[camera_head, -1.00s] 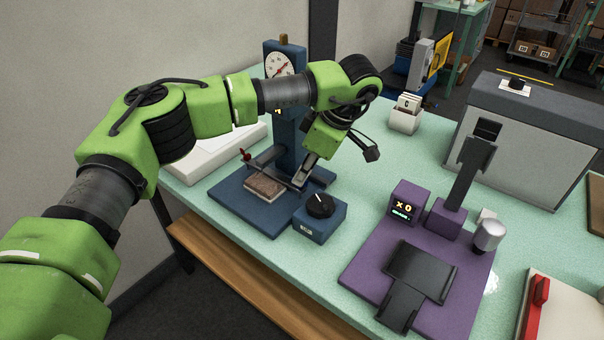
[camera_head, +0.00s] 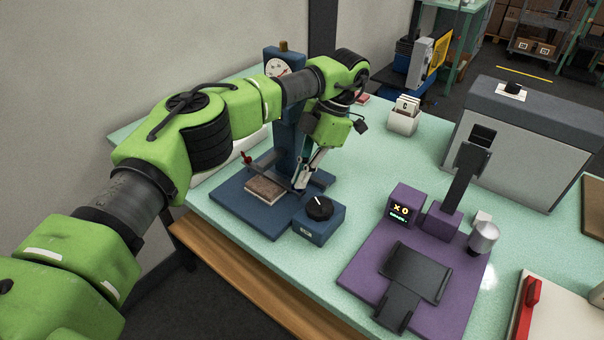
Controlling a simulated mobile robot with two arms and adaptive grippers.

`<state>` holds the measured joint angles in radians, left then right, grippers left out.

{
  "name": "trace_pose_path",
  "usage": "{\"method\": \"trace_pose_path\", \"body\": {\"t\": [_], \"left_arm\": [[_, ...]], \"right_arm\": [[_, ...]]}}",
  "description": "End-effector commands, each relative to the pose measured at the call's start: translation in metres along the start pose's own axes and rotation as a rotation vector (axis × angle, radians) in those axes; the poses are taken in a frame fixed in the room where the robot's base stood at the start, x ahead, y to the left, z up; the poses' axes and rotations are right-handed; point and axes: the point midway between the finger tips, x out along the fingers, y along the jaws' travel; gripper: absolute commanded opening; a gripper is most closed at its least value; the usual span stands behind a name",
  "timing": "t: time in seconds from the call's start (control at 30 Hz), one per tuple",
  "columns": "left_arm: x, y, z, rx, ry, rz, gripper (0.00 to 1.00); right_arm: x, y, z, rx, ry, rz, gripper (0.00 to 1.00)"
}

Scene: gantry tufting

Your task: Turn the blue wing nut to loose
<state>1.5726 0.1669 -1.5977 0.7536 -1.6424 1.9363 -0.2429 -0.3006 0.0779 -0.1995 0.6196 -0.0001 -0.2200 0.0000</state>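I cannot make out a blue wing nut; my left gripper and arm cover part of the blue gantry stand (camera_head: 287,150), where it may be hidden. The stand has a round white dial (camera_head: 278,68) at its top, partly covered by my arm, and a flat blue base (camera_head: 240,211). A brown tufted sample (camera_head: 264,190) lies on the base. My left gripper (camera_head: 301,183) points down beside the stand's column, just right of the sample. Its fingers are small and seen at an angle, so their opening is unclear. My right gripper is out of view.
A blue box with a black knob (camera_head: 319,208) stands close at the front right of the base. A red-tipped lever (camera_head: 246,157) is at its left. A purple device (camera_head: 437,255) is farther right.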

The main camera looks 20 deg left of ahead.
Motion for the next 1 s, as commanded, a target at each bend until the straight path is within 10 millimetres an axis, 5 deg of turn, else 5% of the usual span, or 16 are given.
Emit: {"method": "trace_pose_path", "body": {"t": [0.67, 0.77, 1.0], "left_arm": [[0.0006, 0.0006, -0.0003, -0.062, 0.001, -0.026, 0.0], [0.0006, 0.0006, -0.0002, -0.062, 0.001, -0.025, 0.19], [0.0004, 0.0005, -0.0001, -0.061, 0.0, -0.025, 0.19]], "right_arm": [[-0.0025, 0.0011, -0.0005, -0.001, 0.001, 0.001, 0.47], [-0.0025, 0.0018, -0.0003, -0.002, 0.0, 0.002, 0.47], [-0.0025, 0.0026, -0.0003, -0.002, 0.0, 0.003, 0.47]]}}
